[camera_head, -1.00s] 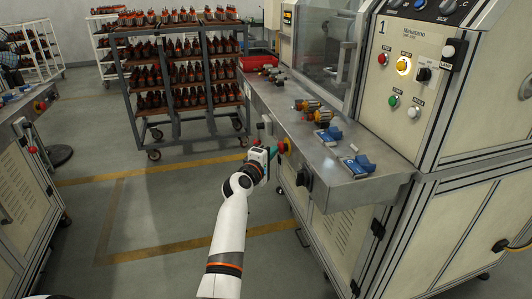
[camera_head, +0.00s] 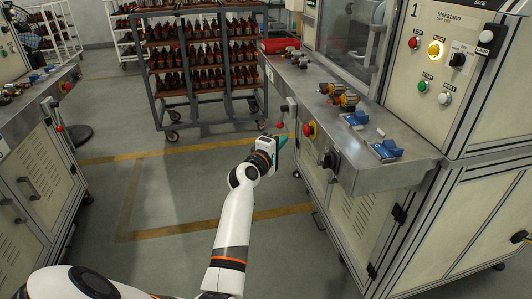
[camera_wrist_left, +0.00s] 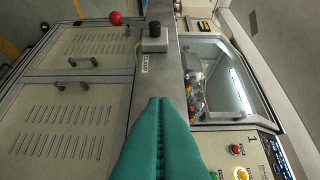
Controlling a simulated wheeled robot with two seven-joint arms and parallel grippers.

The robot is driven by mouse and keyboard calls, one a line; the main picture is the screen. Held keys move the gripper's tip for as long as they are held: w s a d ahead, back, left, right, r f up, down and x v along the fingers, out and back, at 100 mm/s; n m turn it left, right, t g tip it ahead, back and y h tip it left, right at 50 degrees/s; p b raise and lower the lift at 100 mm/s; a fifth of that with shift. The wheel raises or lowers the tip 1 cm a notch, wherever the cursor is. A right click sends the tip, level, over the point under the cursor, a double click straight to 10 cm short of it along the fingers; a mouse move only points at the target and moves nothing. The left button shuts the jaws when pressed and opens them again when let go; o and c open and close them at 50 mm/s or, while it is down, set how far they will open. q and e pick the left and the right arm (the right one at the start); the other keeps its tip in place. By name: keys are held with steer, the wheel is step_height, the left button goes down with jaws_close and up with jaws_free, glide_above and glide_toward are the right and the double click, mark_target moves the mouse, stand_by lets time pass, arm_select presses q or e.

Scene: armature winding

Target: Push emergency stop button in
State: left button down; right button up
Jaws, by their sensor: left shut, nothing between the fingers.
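The emergency stop button (camera_head: 309,130), a red head on a yellow base, sits on the front side of the grey workbench (camera_head: 372,176) in the head view. How far in it is cannot be told. My left gripper (camera_head: 281,141) has green fingers and is to the left of the button, with a visible gap between them. Its fingers (camera_wrist_left: 158,135) are shut and empty in the left wrist view, pointing along a grey machine edge. I cannot make out the stop button for sure in the wrist view. My right gripper is not in view.
A black knob (camera_head: 330,160) is on the same bench front. Armatures (camera_head: 345,98) and blue holders (camera_head: 387,150) lie on the bench. A control panel with a lit yellow button (camera_head: 434,49) is at the right. A loaded rack (camera_head: 208,122) stands behind. The floor left of the bench is clear.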

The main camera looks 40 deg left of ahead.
arm_select(q)
steer(key=s, duration=0.7)
steer(key=shift+d, duration=0.15)
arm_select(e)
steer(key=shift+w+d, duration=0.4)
arm_select(q)
steer(key=shift+w, duration=0.1)
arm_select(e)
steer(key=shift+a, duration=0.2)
